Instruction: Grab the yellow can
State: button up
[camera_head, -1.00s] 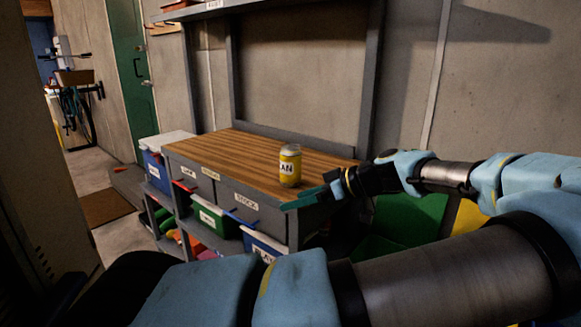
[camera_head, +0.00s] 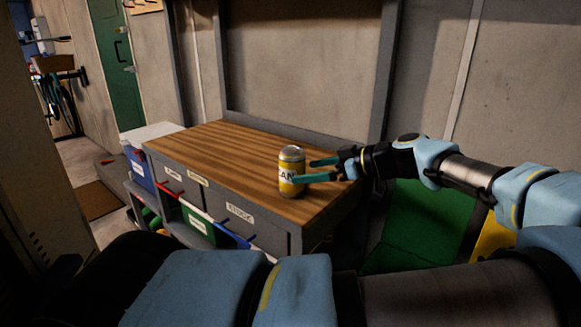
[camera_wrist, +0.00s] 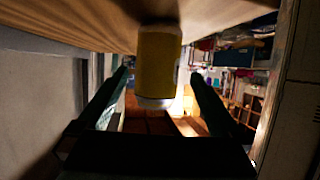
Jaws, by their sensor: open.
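The yellow can (camera_head: 290,165) stands upright on the wooden top of the workbench (camera_head: 220,155), near its right front corner. It has a silver top and a white label. My gripper (camera_head: 310,171) is open just to the right of the can, its teal fingers pointing left at it. One finger overlaps the can's right side in the head view, so I cannot tell there whether they touch. In the wrist view the can (camera_wrist: 158,68) shows upside down, ahead between the two open fingers (camera_wrist: 158,90).
The bench top left of the can is clear. A wall and grey upright posts (camera_head: 384,80) stand behind the bench. Labelled drawers and bins (camera_head: 197,222) are below the bench top. A green bin (camera_head: 412,225) stands to the right of the bench.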

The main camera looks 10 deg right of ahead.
aim_at(303, 171)
jog(key=p+x, duration=0.1)
jog(key=x, duration=0.3)
jog(key=shift+w+a, duration=0.2)
jog(key=shift+a, duration=0.05)
jog(key=shift+d+f+p+x, duration=0.15)
jog(key=shift+p+x, duration=0.35)
jog(key=shift+x, duration=0.65)
jog(key=shift+d+f+p+x, duration=0.15)
jog(key=shift+p+x, duration=0.3)
jog(key=shift+x, duration=0.65)
jog(key=shift+a, duration=0.1)
jog(key=c, duration=1.1)
